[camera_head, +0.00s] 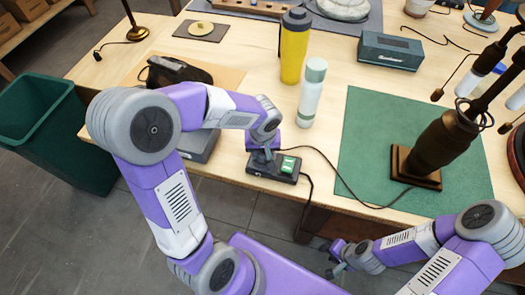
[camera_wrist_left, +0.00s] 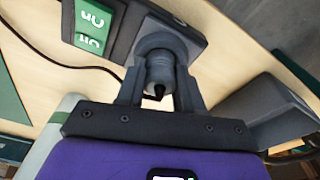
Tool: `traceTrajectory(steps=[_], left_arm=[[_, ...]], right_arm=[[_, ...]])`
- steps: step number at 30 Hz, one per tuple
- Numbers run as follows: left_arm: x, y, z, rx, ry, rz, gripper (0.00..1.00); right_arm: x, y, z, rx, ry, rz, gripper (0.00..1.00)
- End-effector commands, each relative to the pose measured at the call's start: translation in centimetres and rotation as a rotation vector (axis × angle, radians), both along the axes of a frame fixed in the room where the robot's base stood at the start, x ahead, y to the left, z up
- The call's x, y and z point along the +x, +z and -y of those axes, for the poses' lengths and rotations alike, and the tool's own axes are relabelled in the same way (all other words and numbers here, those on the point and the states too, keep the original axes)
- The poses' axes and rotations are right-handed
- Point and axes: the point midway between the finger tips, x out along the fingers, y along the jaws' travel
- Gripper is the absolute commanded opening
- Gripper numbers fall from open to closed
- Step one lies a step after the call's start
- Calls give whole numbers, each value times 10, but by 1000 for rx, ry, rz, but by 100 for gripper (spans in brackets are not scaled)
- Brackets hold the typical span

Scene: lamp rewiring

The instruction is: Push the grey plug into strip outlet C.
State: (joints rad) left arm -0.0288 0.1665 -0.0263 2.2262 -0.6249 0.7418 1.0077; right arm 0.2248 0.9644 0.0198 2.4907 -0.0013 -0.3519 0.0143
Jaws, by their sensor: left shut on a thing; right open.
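The dark power strip (camera_head: 257,171) lies near the table's front edge, with a lit green switch (camera_head: 290,165) at its right end. In the left wrist view the strip (camera_wrist_left: 190,37) shows with its green switch (camera_wrist_left: 92,25) marked "On". My left gripper (camera_head: 263,156) is over the strip. It is shut on the grey plug (camera_wrist_left: 160,66), whose far end meets the strip's top face. How deep it sits and the outlet letters cannot be told. My right gripper (camera_head: 338,258) is open and empty, in front of the table.
A brown lamp (camera_head: 436,146) stands on a green mat (camera_head: 374,120). Its black cord (camera_head: 335,172) runs towards the strip. A grey box (camera_head: 200,145) is left of the strip. A white-green bottle (camera_head: 312,95) and yellow bottle (camera_head: 293,50) stand behind. A green bin (camera_head: 45,120) is at left.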

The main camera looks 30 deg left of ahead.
Motion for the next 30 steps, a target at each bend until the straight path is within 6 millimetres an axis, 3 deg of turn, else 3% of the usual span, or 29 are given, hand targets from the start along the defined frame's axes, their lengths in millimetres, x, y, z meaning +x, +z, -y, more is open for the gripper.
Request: traceTrajectory(steps=[11, 12, 18, 30], left_arm=[[0, -3, 0, 0, 0, 0, 6], [0, -3, 0, 0, 0, 0, 38], [0, -3, 0, 0, 0, 0, 66], [0, -3, 0, 0, 0, 0, 66]], right_arm=[[0, -4, 0, 0, 0, 0, 43], [0, -4, 0, 0, 0, 0, 43], [0, -4, 0, 0, 0, 0, 43], [0, -4, 0, 0, 0, 0, 43]])
